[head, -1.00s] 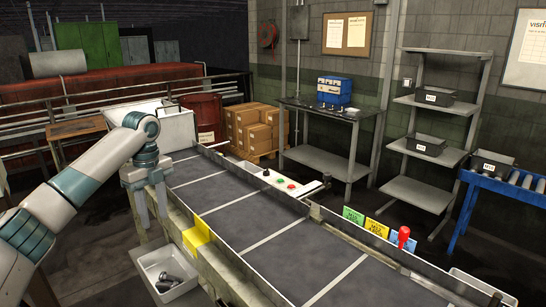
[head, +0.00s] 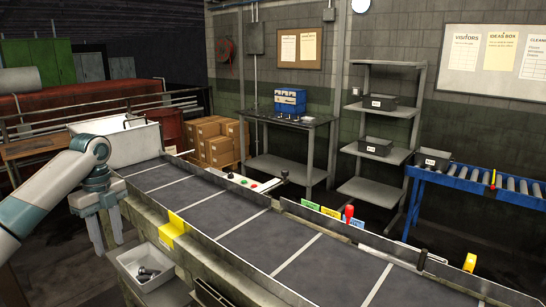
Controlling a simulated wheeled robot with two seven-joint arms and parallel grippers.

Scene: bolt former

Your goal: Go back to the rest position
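My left gripper (head: 107,238) hangs fingers down at the left edge of the conveyor belt (head: 222,212), above and behind a grey bin. Its two fingers are apart with nothing between them. The grey bin (head: 122,262) stands beside the belt's near side and holds a few dark metal parts (head: 147,273). My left arm comes in bent from the left edge. My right gripper is not in view.
A white tub (head: 130,142) stands at the belt's far end. A control strip with buttons (head: 252,184), a red-topped post (head: 349,213) and a blue roller table (head: 460,186) lie beyond. The belt is clear.

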